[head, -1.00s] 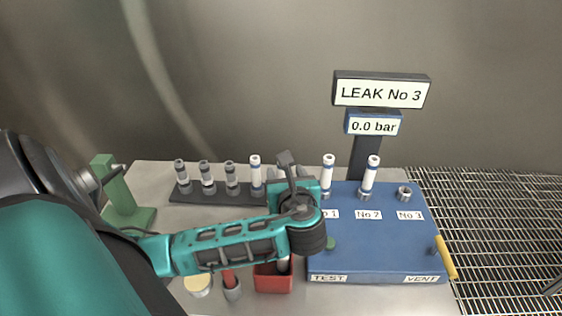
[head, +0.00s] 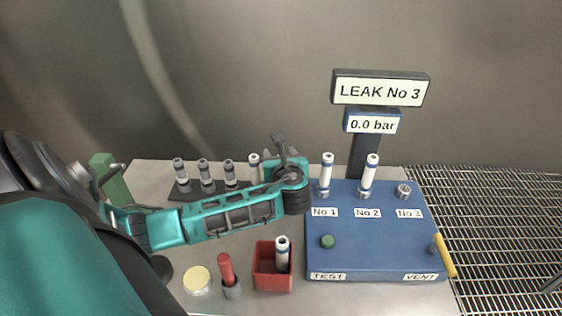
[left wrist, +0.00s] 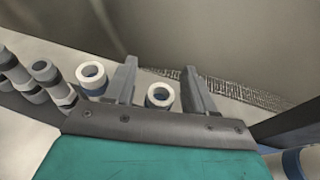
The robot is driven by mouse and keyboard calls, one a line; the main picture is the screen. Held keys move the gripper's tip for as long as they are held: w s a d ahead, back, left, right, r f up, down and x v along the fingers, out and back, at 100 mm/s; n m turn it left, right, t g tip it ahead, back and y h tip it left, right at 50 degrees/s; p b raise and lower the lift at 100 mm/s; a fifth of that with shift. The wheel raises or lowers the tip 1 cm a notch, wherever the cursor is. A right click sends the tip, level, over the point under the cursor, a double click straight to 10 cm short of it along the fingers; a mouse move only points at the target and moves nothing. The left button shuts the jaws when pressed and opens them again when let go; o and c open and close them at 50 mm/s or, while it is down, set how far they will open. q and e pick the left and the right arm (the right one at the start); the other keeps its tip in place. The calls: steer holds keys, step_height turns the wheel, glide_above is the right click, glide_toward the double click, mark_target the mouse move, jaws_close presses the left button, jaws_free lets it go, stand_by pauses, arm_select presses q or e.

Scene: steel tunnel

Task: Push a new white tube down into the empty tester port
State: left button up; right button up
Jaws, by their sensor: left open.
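The blue tester (head: 375,255) has white tubes standing in ports No 1 (head: 326,172) and No 2 (head: 369,174). Port No 3 (head: 404,191) is an empty grey collar. A dark rack (head: 190,195) holds several grey-topped tubes (head: 204,172) and a white tube (head: 254,166); my arm hides its right end. My left gripper is over that end. In the left wrist view my left gripper (left wrist: 160,88) is open, with a white tube top (left wrist: 160,95) between its fingers. Another white tube (left wrist: 92,73) stands to the left. My right gripper is not in view.
A sign (head: 381,91) reads LEAK No 3, above a 0.0 bar display (head: 373,123). A red bin (head: 261,277) holds a white tube (head: 282,255). A red-handled tool (head: 226,270), a round tin (head: 197,280) and a green stand (head: 110,178) are nearby. The tester has a yellow handle (head: 446,258).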

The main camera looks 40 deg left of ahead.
arm_select(q)
jaws_close()
stand_by(0.3)
steer(key=shift+r, duration=0.1)
